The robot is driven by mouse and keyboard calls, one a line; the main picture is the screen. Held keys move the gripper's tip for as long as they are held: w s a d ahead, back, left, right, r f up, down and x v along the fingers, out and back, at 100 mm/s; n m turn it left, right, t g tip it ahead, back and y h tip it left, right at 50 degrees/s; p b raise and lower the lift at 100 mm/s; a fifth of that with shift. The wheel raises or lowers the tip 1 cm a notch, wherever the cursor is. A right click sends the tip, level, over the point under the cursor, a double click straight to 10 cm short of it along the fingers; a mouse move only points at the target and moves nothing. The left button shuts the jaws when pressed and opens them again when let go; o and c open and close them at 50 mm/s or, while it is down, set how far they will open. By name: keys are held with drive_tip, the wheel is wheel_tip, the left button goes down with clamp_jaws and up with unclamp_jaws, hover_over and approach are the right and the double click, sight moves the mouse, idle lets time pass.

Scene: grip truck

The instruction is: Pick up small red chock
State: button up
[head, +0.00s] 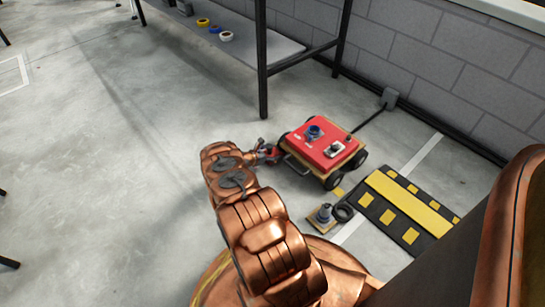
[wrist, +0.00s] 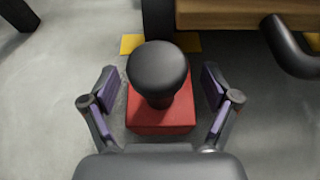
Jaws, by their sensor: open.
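The small red chock (wrist: 160,116) is a red square block on the floor with a round black knob (wrist: 158,70) standing on top, in the middle of the wrist view. My gripper (wrist: 158,78) is open, its two purple-padded fingers on the left and right of the knob. Gaps show between the pads and the knob, so nothing is held. In the head view my gripper (head: 266,152) is low, at the left side of the red cart (head: 318,143). My arm and gripper mostly hide the chock there.
The cart's black wheels and wooden edge (wrist: 235,18) are close beyond the chock. A black and yellow ramp (head: 405,205), a tan-based object (head: 322,217) and a black ring (head: 344,212) lie right of my arm. A metal shelf (head: 250,45) stands behind.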

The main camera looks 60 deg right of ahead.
drive_tip(key=shift+c, duration=0.2)
drive_tip(key=c, duration=1.5)
drive_tip(key=shift+c, duration=0.6)
drive_tip(key=shift+a+r, duration=0.1)
drive_tip(key=shift+r, duration=0.05)
